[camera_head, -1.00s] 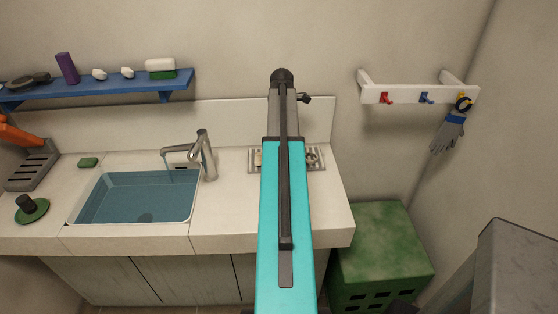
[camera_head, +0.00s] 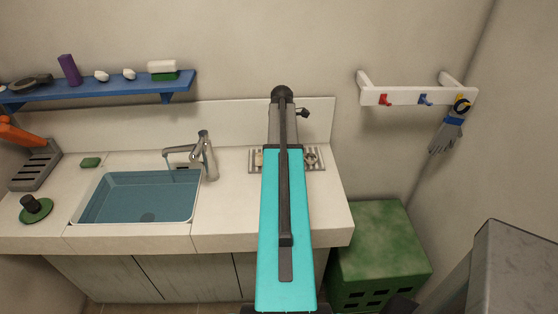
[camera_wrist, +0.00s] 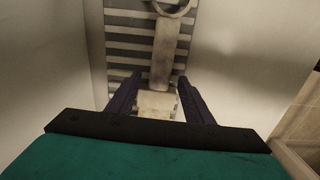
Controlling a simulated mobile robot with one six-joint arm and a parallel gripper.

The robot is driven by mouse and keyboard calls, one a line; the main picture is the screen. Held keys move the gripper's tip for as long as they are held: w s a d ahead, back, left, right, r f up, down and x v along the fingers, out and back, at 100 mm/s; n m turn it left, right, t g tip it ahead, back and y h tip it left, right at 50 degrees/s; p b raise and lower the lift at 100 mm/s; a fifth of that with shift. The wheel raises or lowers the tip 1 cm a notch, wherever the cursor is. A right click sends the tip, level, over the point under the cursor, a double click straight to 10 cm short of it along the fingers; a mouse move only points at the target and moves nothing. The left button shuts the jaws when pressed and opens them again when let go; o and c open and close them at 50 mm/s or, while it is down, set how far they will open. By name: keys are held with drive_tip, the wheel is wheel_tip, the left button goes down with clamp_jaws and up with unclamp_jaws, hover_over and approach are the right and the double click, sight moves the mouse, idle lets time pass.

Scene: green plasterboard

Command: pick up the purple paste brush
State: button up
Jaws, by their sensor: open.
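No brush shape can be made out clearly. The only plainly purple thing is an upright purple block (camera_head: 69,70) on the blue shelf in the head view; I cannot tell whether it is the paste brush. In the wrist view my gripper (camera_wrist: 160,80) is open, its two dark purplish fingers pointing at a slatted metal rack (camera_wrist: 127,48). A pale block (camera_wrist: 157,103) shows between the fingers, and a beige strip (camera_wrist: 164,55) with a ring at its far end lies beyond it. In the head view my arm hides the gripper and the middle of the rack (camera_head: 318,166).
A blue shelf (camera_head: 100,88) hangs at the left, above a sink (camera_head: 136,197) with a tap (camera_head: 207,157). A white hook rail (camera_head: 405,96) holds a grey glove (camera_head: 446,135) at the right. A green crate (camera_head: 375,245) stands beside the counter (camera_head: 222,215).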

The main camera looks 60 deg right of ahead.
clamp_jaws()
idle(0.3)
drive_tip(key=shift+r, duration=0.2)
drive_tip(key=shift+r+b, duration=0.75)
drive_tip(key=shift+r, duration=0.85)
drive_tip(key=s+a+r+b, duration=0.1)
drive_tip(key=s+a+b, duration=0.3)
drive_tip(key=s+a, duration=0.6)
drive_tip(key=shift+a+r, duration=0.2)
drive_tip(key=shift+a, duration=1.05)
